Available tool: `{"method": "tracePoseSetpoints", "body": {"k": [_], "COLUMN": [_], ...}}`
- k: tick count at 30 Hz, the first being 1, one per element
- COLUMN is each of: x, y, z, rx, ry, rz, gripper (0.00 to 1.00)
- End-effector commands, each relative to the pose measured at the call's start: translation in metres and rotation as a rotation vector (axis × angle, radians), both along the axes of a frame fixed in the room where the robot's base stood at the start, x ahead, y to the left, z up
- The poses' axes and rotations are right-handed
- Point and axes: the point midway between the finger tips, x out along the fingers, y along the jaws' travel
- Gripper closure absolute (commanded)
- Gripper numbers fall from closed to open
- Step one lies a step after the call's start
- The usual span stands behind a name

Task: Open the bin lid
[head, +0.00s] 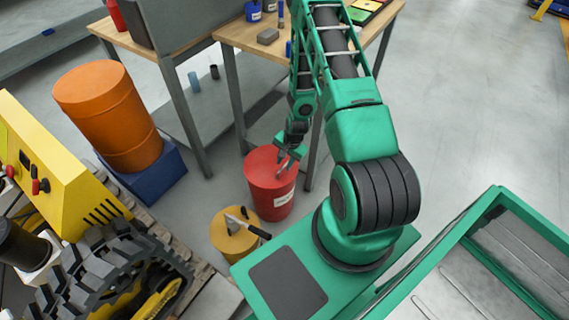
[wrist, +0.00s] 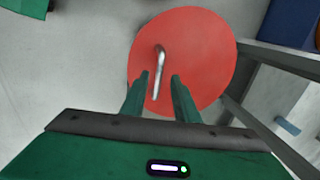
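The bin (head: 271,196) is a red drum with a white label, standing on the floor under the front edge of the workbench. Its red round lid (wrist: 200,50) is on and fills the upper middle of the wrist view. A grey bent handle (wrist: 159,66) rises from the lid. My gripper (head: 287,165) is above the lid in the head view. In the wrist view its two green fingers (wrist: 155,85) are apart, with the handle between them. I cannot tell whether either finger touches the handle.
A yellow container (head: 232,243) with a tool on top stands left of the bin. The wooden workbench (head: 236,35) and its legs are close behind and right of it. An orange drum (head: 110,118) on a blue base and a yellow tracked machine are at the left.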

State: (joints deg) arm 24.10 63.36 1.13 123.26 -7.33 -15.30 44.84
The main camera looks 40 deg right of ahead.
Motion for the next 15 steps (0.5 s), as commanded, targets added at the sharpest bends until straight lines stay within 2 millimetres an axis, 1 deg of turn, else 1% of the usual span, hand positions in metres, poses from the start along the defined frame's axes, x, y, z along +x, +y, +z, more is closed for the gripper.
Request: {"method": "tracePoseSetpoints", "body": {"k": [3,6,14,15], "x": [0.0017,0.0020,0.0023,0.0023], "y": [0.0004,0.0007,0.0005,0.0005], "z": [-0.0080,-0.0111,-0.0115,-0.0115], "rx": [0.000,0.000,-0.001,-0.001], "ry": [0.000,0.000,0.000,0.000], "rz": [0.000,0.000,0.000,0.000], "gripper": [0.72,0.72,0.72,0.79]}}
